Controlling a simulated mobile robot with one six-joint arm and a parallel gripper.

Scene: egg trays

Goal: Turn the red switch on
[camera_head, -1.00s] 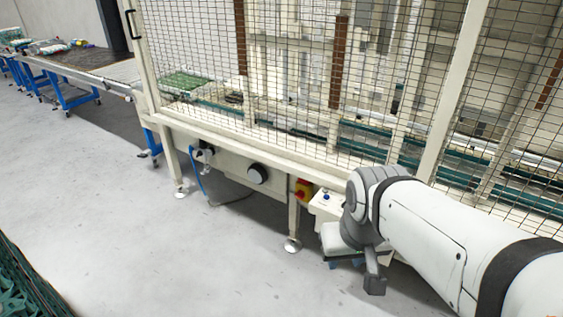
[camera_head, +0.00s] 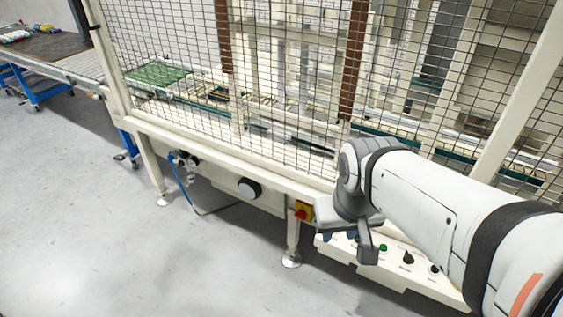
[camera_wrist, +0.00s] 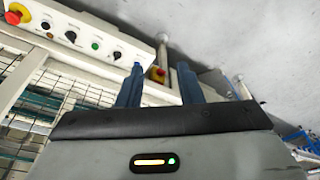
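The red switch (camera_head: 303,210) is a red rotary knob on a yellow plate, mounted on the cream machine frame just left of my gripper (camera_head: 338,236) in the head view. In the wrist view the red switch (camera_wrist: 158,73) shows between and beyond the two blue fingers of my gripper (camera_wrist: 160,66). The fingers are apart, with nothing held between them. No contact with the switch is visible. The knob's exact turn position is too small to read.
A control panel (camera_head: 415,278) with a green button (camera_head: 383,247) and black knobs lies close below my arm. The wrist view also shows a red emergency button (camera_wrist: 18,13). A wire-mesh fence (camera_head: 290,80) rises above the frame. Floor at left is clear.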

